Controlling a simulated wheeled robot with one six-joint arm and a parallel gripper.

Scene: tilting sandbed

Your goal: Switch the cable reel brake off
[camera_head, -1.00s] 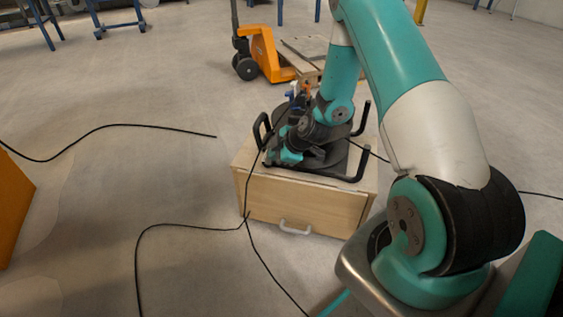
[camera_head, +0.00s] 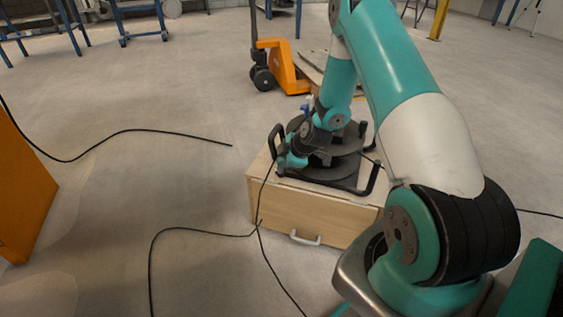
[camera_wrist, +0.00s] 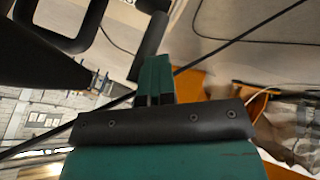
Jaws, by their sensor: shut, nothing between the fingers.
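The black cable reel (camera_head: 345,168), with its looped frame handles, lies on a wooden box in the head view. My arm covers part of it. My gripper (camera_head: 287,162) is low at the reel's left side, next to the left handle (camera_head: 276,142). In the wrist view my gripper's green fingers (camera_wrist: 155,72) are together with nothing between them. A black bar (camera_wrist: 150,45) is close beside the fingertips, and I cannot tell whether they touch. A black frame loop (camera_wrist: 66,42) is at upper left. I cannot make out the brake or its setting.
The wooden box (camera_head: 305,212) has a pale front handle. A black cable (camera_head: 262,190) hangs down its left side and runs over the floor. An orange pallet truck (camera_head: 285,72) stands behind, and an orange panel (camera_head: 22,195) is at left.

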